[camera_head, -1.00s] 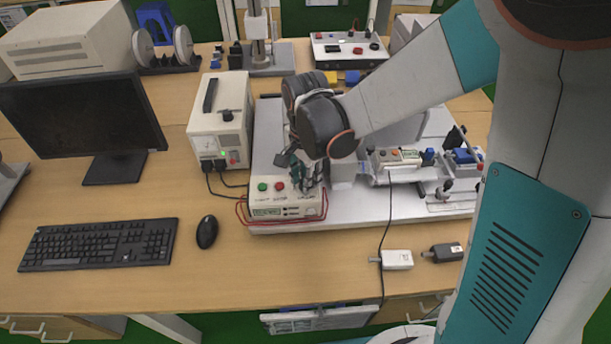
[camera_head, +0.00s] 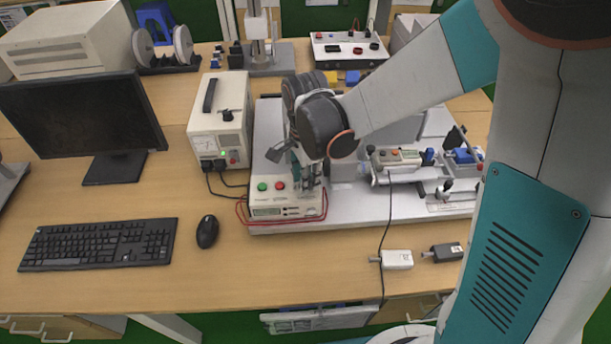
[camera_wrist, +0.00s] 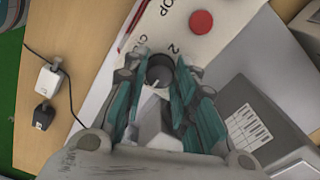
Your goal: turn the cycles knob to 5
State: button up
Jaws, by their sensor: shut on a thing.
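The cycles knob (camera_wrist: 160,72) is a dark round knob with a pale pointer mark, on the white control box (camera_wrist: 225,22). In the wrist view it sits between the teal fingers of my gripper (camera_wrist: 161,84), which is shut on it. Printed characters, including a "2", show beside the knob; the rest of its scale is hidden by the fingers. In the head view my gripper (camera_head: 309,186) points down at the right end of the control box (camera_head: 285,211), and the knob is hidden there.
A red button (camera_head: 279,186) and a green button (camera_head: 262,187) are left of my gripper on the box. A power supply (camera_head: 218,130) stands behind left. A test rig (camera_head: 395,158) stands to the right on the pale base plate (camera_head: 350,213). The front table strip is mostly clear.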

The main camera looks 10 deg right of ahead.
jog(key=o, duration=1.1)
